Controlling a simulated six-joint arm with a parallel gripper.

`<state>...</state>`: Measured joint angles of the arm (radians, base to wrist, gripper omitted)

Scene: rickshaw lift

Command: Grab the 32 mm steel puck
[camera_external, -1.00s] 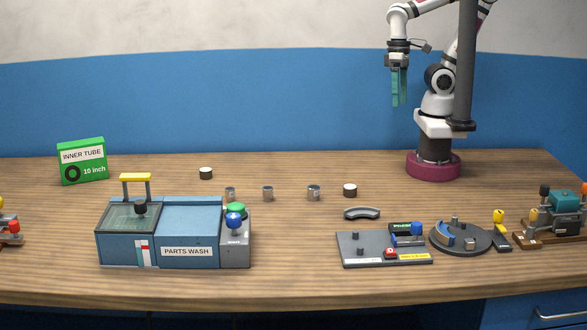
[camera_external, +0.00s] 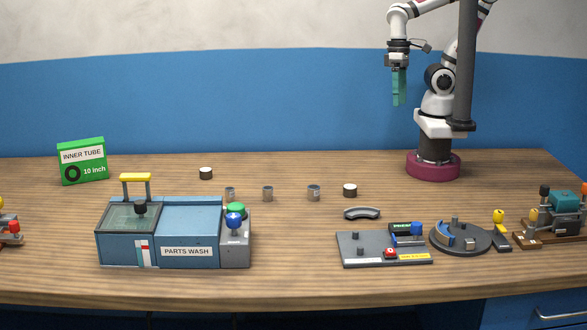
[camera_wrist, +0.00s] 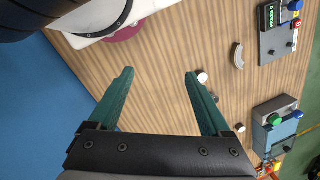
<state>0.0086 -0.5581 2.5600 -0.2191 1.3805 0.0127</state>
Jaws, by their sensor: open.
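My gripper (camera_external: 400,103) hangs high above the back of the bench, left of my base. In the wrist view its two teal fingers (camera_wrist: 160,73) are spread wide with nothing between them. I cannot tell which is 32 mm. Two dark pucks with white tops stand near them, one at the back left (camera_external: 206,174) and one at the right (camera_external: 350,191). A white-topped puck (camera_wrist: 202,76) shows beside the right finger in the wrist view.
A blue parts wash box (camera_external: 189,225) stands in front of the left cylinder. A curved grey piece (camera_external: 362,214), a grey panel with a red button (camera_external: 370,255) and a round turntable (camera_external: 462,240) lie at the right. A green inner tube box (camera_external: 82,162) stands back left.

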